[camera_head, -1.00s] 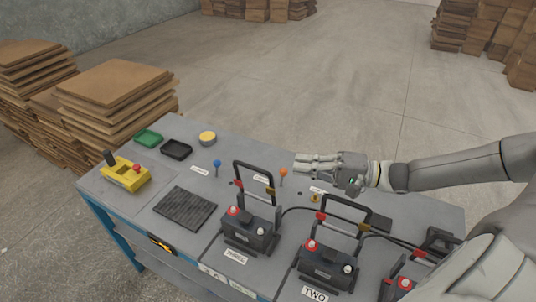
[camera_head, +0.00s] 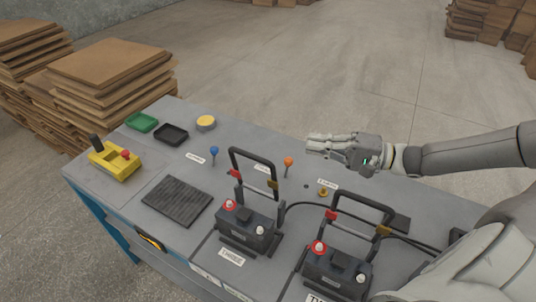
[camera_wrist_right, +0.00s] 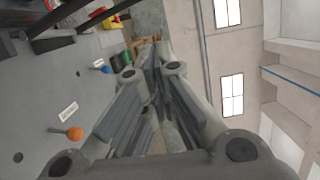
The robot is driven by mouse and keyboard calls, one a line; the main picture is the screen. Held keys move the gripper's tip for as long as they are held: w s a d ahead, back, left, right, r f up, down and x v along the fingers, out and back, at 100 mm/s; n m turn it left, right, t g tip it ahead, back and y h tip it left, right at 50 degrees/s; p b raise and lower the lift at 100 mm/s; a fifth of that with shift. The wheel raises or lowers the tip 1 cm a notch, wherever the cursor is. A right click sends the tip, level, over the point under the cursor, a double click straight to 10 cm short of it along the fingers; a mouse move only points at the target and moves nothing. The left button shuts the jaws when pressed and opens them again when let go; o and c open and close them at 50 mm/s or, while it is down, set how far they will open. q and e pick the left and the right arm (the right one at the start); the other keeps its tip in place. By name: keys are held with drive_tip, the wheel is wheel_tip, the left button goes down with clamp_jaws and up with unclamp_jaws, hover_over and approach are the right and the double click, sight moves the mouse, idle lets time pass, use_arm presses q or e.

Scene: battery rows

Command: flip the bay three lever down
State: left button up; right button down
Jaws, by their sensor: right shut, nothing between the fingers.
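Battery three (camera_head: 247,228), dark with a red and a pale terminal, sits behind its THREE label (camera_head: 232,257) under a raised black handle. Behind that handle stands an orange-knobbed lever (camera_head: 288,161), upright; its knob also shows in the right wrist view (camera_wrist_right: 75,133). A blue-knobbed lever (camera_head: 214,151) stands upright further left. A small yellow knob (camera_head: 323,192) sits low to the right. The small labels by the levers are too small to read. My right gripper (camera_head: 312,143) is shut and empty, above and just right of the orange knob, apart from it. My left gripper is not visible.
Battery two (camera_head: 338,272) and its raised handle (camera_head: 362,208) stand at the right, with black cables behind. A ribbed mat (camera_head: 177,201), yellow device (camera_head: 115,160), green tray (camera_head: 142,122), black tray (camera_head: 171,134) and yellow round button (camera_head: 206,123) occupy the left of the bench.

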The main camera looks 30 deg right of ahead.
drive_tip(key=w+a+p, duration=0.4)
drive_tip(key=w+a, duration=0.1)
drive_tip(key=a, duration=0.5)
drive_tip(key=shift+a+f, duration=0.2)
drive_tip(key=shift+f, duration=0.1)
idle(0.4)
drive_tip(key=shift+w, duration=0.15)
